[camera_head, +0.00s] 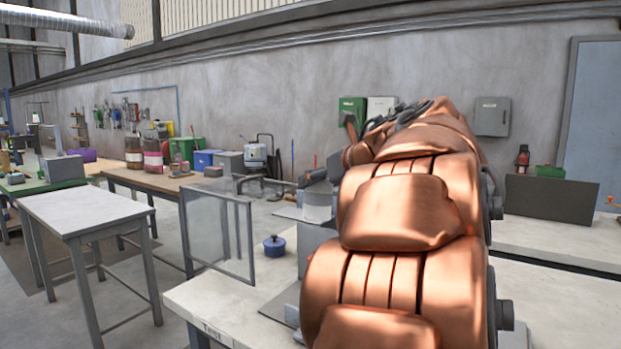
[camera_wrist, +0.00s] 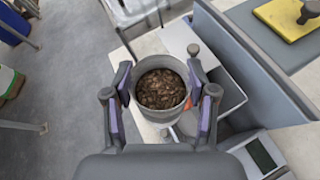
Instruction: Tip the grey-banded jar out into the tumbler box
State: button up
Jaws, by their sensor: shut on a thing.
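In the wrist view my gripper (camera_wrist: 164,92) is shut on a round grey-rimmed jar (camera_wrist: 187,97), one finger on each side. The jar is open at the top and nearly full of brown pellets (camera_wrist: 160,88). It looks upright, and its band is not clearly visible. A pale, open-topped box (camera_wrist: 232,92) lies just right of the jar, lower down; I take it for the tumbler box, but cannot be sure.
A clear panel (camera_head: 215,232) stands at the table's left edge, near a blue lidded pot (camera_head: 274,246). In the wrist view, a grey wall (camera_wrist: 245,50) runs right of the box, a display unit (camera_wrist: 262,154) sits lower right, and a yellow pad (camera_wrist: 285,22) lies upper right.

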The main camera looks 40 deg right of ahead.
jog(key=shift+w+r, duration=0.15)
jog(key=shift+r, duration=0.1)
jog(key=shift+d+r+y+p, duration=0.15)
jog(key=shift+d+y+p, duration=0.25)
jog(key=shift+p, duration=0.8)
jog(key=w+d+f+m+g+y+p, duration=0.1)
jog(key=d+m+y+p, duration=0.3)
jog(key=p, duration=1.7)
jog(key=shift+w+d+f+m+g+y, duration=0.15)
jog(key=shift+d+f+m+g+y, duration=0.2)
jog(key=shift+d+m, duration=0.6)
jog(key=d+f+m+y+p, duration=0.1)
jog(key=y+p, duration=0.1)
jog(key=p, duration=0.2)
jog(key=m+y, duration=0.1)
jog(key=d+m+y, duration=0.1)
jog(key=m+y, duration=0.1)
jog(key=shift+w+f, duration=0.2)
